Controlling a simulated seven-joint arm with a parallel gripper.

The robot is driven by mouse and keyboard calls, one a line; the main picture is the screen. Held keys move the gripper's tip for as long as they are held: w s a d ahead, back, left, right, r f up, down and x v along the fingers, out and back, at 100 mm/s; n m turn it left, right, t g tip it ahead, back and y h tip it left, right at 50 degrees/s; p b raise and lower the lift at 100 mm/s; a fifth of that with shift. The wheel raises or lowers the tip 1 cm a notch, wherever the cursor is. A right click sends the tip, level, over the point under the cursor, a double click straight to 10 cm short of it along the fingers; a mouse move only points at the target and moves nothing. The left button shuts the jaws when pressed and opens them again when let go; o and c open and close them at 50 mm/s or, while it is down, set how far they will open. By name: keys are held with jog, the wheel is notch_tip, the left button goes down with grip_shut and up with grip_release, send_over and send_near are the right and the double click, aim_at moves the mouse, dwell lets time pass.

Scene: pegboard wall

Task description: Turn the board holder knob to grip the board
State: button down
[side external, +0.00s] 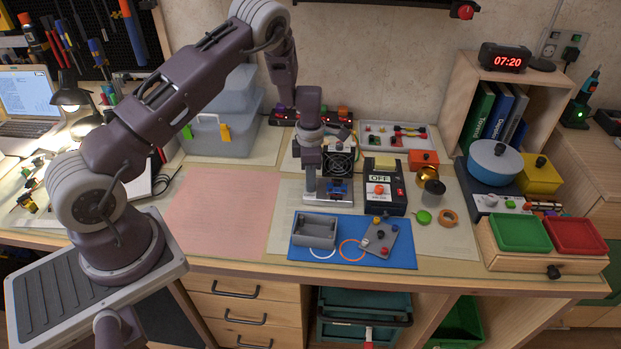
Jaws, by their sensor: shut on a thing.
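The board holder (321,197) is a pale-based fixture in the middle of the bench, with a dark blue board (338,188) in it and a black fan (339,161) behind. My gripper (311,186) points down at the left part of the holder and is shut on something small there. The knob itself is hidden by my fingers, so its angle cannot be read. At this size I cannot tell whether the holder's jaws touch the board.
A black box marked OFF (398,190) with a red button stands close right of the holder. A blue mat (300,253) with a grey enclosure (322,231) and a grey plate (381,243) lies in front. The pink mat (222,210) at left is clear.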

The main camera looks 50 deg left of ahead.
jog(key=m, duration=1.3)
jog(key=shift+m, duration=0.3)
jog(key=m, duration=0.3)
jog(key=shift+m, duration=0.3)
jog(key=m, duration=0.3)
jog(key=shift+m, duration=0.3)
jog(key=m, duration=0.9)
jog(key=shift+m, duration=1.8)
